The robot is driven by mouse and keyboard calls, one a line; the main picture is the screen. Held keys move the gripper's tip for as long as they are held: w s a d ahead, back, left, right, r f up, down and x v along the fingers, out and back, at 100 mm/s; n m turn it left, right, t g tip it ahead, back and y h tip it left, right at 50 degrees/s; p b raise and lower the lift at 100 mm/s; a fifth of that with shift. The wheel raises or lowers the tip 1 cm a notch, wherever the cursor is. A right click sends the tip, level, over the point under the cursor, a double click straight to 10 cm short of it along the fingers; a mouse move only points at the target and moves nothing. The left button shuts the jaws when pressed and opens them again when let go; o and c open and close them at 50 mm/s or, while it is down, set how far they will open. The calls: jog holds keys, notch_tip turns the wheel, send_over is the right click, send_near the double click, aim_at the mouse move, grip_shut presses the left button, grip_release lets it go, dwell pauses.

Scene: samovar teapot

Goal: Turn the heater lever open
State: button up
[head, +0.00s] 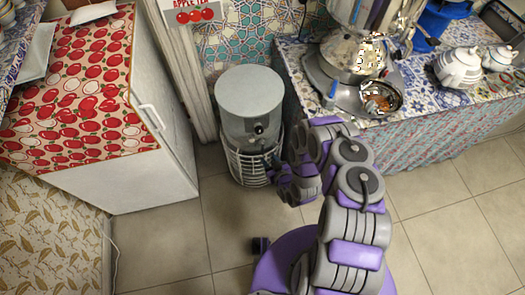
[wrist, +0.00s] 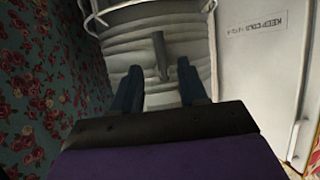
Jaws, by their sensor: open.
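The heater (head: 250,95) is a grey cylinder with a flat top and a wire cage around its lower part, standing on the floor by the patterned counter. A small dark knob shows on its front. In the wrist view the heater's pale ribbed body (wrist: 205,40) fills the top middle, and a dark grey lever (wrist: 160,55) sticks out from it. My gripper (wrist: 159,70) is open, with one dark finger on each side of the lever's near end; I cannot tell whether either touches it. In the head view my gripper (head: 268,160) is at the heater's front right, its fingers hard to make out.
A white cabinet (head: 135,170) with a red apple-print top stands left of the heater. The counter (head: 425,115) at right holds a samovar (head: 350,60), a copper-coloured bowl (head: 378,102) and white teapots (head: 458,67).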

aim_at(263, 152)
jog(key=b+x, duration=0.1)
jog(key=x, duration=0.7)
jog(key=shift+f+b, duration=0.2)
jog(key=shift+b, duration=0.1)
grip_shut()
